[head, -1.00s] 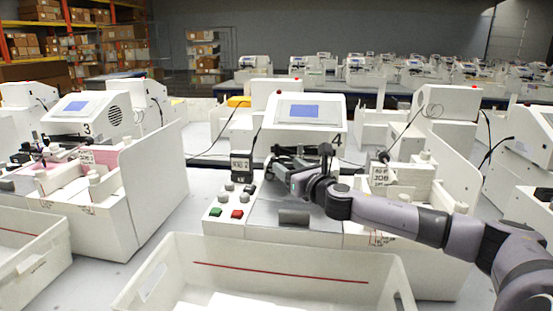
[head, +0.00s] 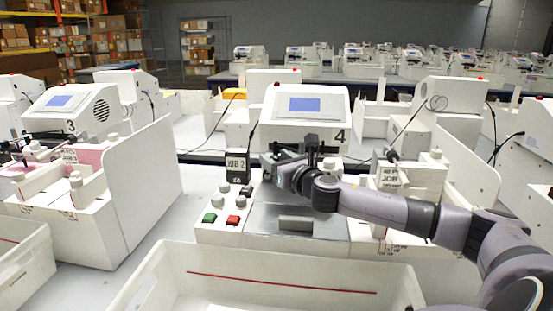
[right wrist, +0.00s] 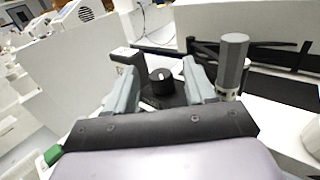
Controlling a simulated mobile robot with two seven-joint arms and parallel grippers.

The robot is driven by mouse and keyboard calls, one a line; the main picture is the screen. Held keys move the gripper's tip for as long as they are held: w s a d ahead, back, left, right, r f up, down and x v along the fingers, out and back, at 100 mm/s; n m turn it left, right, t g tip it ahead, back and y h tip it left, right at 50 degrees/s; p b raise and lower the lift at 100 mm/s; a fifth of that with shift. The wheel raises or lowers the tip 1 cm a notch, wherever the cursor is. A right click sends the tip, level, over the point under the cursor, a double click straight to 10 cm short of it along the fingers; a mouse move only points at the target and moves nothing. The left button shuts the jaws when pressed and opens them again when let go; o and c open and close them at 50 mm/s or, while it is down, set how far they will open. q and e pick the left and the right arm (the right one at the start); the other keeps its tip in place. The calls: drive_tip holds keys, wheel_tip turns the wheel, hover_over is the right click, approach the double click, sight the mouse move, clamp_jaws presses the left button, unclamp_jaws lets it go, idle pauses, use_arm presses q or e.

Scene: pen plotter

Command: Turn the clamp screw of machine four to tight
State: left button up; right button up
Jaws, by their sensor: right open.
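Machine four (head: 306,104) is a white plotter with a blue screen and a "4" on its front. My right gripper (head: 276,164) is over its bed, below the screen housing. In the right wrist view, my right gripper (right wrist: 160,84) is open, with its two grey fingers apart. A black knob with a white mark (right wrist: 161,80), apparently the clamp screw, shows between and beyond the fingers. I cannot tell whether they touch it. A grey cylinder (right wrist: 233,65) stands just right of the right finger. In the head view the knob is hidden by the gripper. My left gripper is not in view.
A button panel with a green button (head: 209,218) and a red button (head: 232,219) lies left of the bed. A "JOB 2" sign (head: 237,166) stands behind it. A white bin (head: 280,257) is in front. Machine three (head: 70,112) stands left.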

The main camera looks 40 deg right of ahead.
clamp_jaws()
